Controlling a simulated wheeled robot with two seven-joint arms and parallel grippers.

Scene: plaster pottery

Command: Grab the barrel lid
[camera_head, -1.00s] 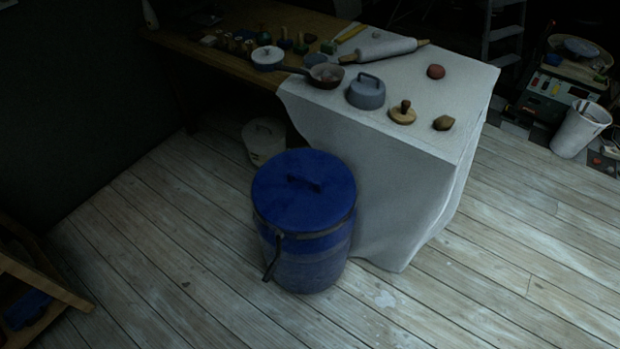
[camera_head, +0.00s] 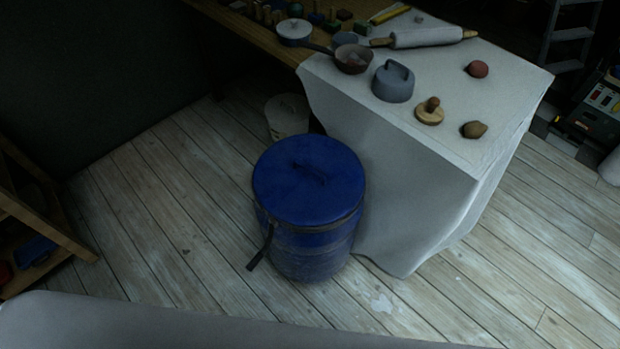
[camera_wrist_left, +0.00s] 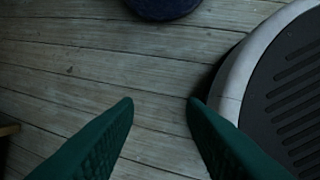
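The blue barrel (camera_head: 312,255) stands upright on the wooden floor in the head view. Its round blue barrel lid (camera_head: 290,190) is seated on top, with a small bar handle (camera_head: 309,173) in the middle. The lower part of the barrel (camera_wrist_left: 162,8) shows at the top edge of the left wrist view. My left gripper (camera_wrist_left: 160,102) is open and empty, its two green fingers apart above bare floor, away from the barrel. Neither gripper is in the head view, and my right gripper is not seen at all.
A pale bucket (camera_head: 287,116) is behind the barrel. A wooden shelf (camera_head: 40,225) is at left. Floor in front is clear.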

